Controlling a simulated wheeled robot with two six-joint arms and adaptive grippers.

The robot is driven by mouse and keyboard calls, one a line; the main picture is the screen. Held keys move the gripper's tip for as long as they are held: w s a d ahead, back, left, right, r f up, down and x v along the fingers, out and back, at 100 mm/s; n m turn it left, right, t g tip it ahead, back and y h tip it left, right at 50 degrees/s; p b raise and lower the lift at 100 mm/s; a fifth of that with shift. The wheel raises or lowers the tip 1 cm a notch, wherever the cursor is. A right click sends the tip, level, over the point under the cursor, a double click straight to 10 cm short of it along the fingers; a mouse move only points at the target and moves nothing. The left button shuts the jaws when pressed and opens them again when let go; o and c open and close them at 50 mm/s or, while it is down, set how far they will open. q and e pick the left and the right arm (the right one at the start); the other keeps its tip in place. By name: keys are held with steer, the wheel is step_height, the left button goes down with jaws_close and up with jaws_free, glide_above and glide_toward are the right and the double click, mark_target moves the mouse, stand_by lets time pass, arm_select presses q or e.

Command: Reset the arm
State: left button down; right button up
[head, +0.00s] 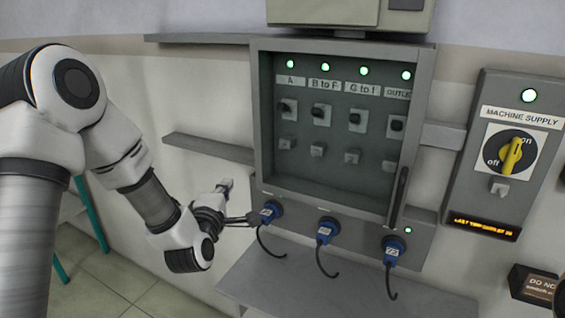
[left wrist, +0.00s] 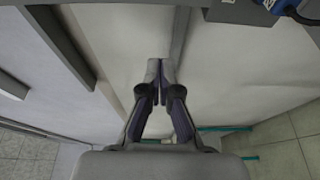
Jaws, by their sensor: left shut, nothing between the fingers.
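My left arm comes in from the left in the head view. Its gripper (head: 238,218) is just left of the leftmost blue plug (head: 267,213), below the lower left corner of the grey electrical cabinet (head: 257,130). In the left wrist view the fingers of my left gripper (left wrist: 154,84) are together, with nothing between them. They point along the pale wall. A piece of a blue plug (left wrist: 297,10) shows at the top right corner of that view. My right gripper is not clearly visible.
Two more blue plugs (head: 326,231) (head: 393,250) with black cables hang under the cabinet, above a grey shelf (head: 300,285). The machine supply box (head: 505,150) with a yellow rotary switch (head: 512,155) is at the right. A rail (head: 208,148) juts from the wall near my arm.

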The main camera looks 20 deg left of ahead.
arm_select(q)
steer(key=s+d+f+m+g+h, duration=0.1)
steer(key=s+d+f+m+g, duration=0.2)
steer(key=f, duration=0.7)
steer(key=s+d+f+m+g+h, duration=0.15)
steer(key=s+f, duration=0.35)
steer(key=f, duration=0.5)
steer(key=s+d+f+m+g+h, duration=0.1)
steer(key=s+d+f+m+g, duration=0.2)
steer(key=f, duration=0.7)
steer(key=s+d+f+m+g, duration=0.1)
steer(key=s+f+m+g, duration=0.2)
steer(key=s, duration=0.4)
steer(key=s+d+f+m+g, duration=0.1)
steer(key=s+f+m+g, duration=0.2)
steer(key=s+m, duration=0.2)
steer(key=s+d+f+m+g+h, duration=0.1)
steer(key=s+f+m+g, duration=0.3)
steer(key=s, duration=0.6)
steer(key=shift+s+d+m, duration=0.3)
steer(key=shift+d+m, duration=0.25)
steer(key=shift+d, duration=0.05)
